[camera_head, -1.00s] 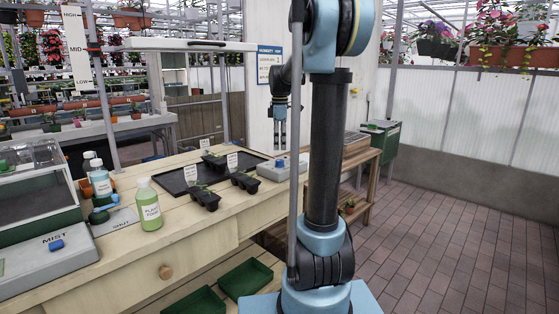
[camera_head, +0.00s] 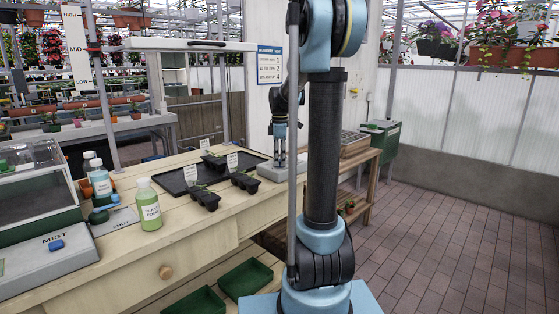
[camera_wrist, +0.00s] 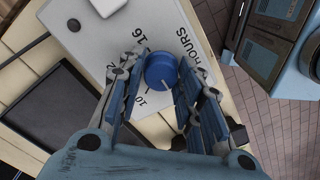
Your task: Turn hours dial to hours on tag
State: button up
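The blue hours dial (camera_wrist: 161,70) sits on a pale panel (camera_wrist: 90,40) in the wrist view. The panel is printed "HOURS", with numbers including 10 and 16. A small white mark shows on the dial's lower edge. My gripper (camera_wrist: 162,72) has its fingers on either side of the dial, apart from each other; firm contact is not visible. In the head view my gripper (camera_head: 279,162) is down at the grey dial box (camera_head: 268,173), and the dial is hidden there. White tags (camera_head: 232,160) stand in the black plant pots (camera_head: 245,181); their writing is too small to read.
A black tray (camera_head: 175,183) lies left of the dial box on the wooden bench (camera_head: 190,235). A green bottle (camera_head: 148,205) and a mist unit (camera_head: 40,262) stand further left. A sign (camera_head: 270,66) hangs on the wall behind. Brick floor (camera_head: 450,230) is clear at the right.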

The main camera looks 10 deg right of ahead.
jog(key=c, duration=0.4)
jog(key=shift+m, duration=0.3)
jog(key=m, duration=1)
jog(key=shift+w+m, duration=0.1)
jog(key=shift+m, duration=0.3)
jog(key=m, duration=1.2)
jog(key=shift+r, duration=0.1)
jog(key=shift+m, duration=0.3)
